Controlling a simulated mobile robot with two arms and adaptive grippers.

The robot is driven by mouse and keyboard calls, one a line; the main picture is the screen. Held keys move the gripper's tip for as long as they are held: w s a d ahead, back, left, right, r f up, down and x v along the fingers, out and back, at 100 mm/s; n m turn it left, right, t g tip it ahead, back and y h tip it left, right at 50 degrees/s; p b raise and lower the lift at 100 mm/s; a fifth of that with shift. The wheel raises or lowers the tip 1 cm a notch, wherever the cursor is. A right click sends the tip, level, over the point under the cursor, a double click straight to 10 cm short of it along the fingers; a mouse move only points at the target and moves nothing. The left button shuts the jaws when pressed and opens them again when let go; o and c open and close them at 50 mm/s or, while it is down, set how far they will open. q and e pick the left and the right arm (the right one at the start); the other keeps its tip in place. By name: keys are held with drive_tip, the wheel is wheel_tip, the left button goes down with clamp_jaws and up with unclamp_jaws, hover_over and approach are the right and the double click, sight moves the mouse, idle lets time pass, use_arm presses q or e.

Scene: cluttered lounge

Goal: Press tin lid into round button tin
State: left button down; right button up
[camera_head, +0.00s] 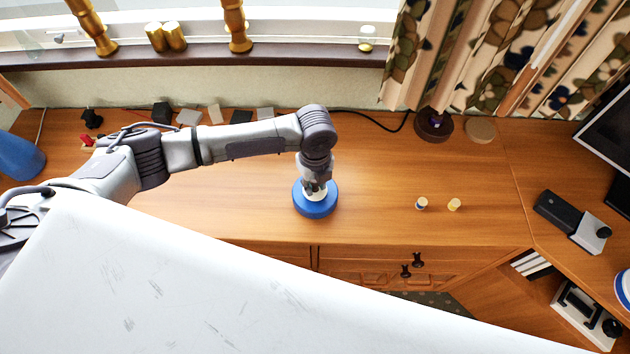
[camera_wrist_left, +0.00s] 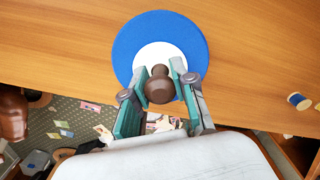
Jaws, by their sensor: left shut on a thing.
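The round blue button tin (camera_head: 316,207) stands on the wooden cabinet top near its front edge, under my left gripper. In the left wrist view, the tin (camera_wrist_left: 135,45) shows as a wide blue disc. A smaller white round lid (camera_wrist_left: 150,53) with a brown knob (camera_wrist_left: 159,85) lies over its middle. My left gripper (camera_wrist_left: 160,82) is shut on the knob, one finger on each side, pointing down in the head view (camera_head: 317,188). The fingers hide part of the lid. I cannot tell whether the lid is fully seated or just above the tin. My right gripper is not in view.
Two small spools (camera_head: 421,203) (camera_head: 454,204) stand on the wood to the right. Several small blocks and a black cable lie along the back wall. A black device (camera_head: 572,222) is at the far right. The wood around the tin is clear.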

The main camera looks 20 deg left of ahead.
use_arm(q)
drive_tip(key=shift+f, duration=0.25)
drive_tip(key=c, duration=0.9)
unclamp_jaws()
drive_tip(key=shift+o, duration=0.2)
drive_tip(key=shift+r, duration=0.1)
wheel_tip(320, 180, up, 12)
drive_tip(key=shift+f, duration=0.1)
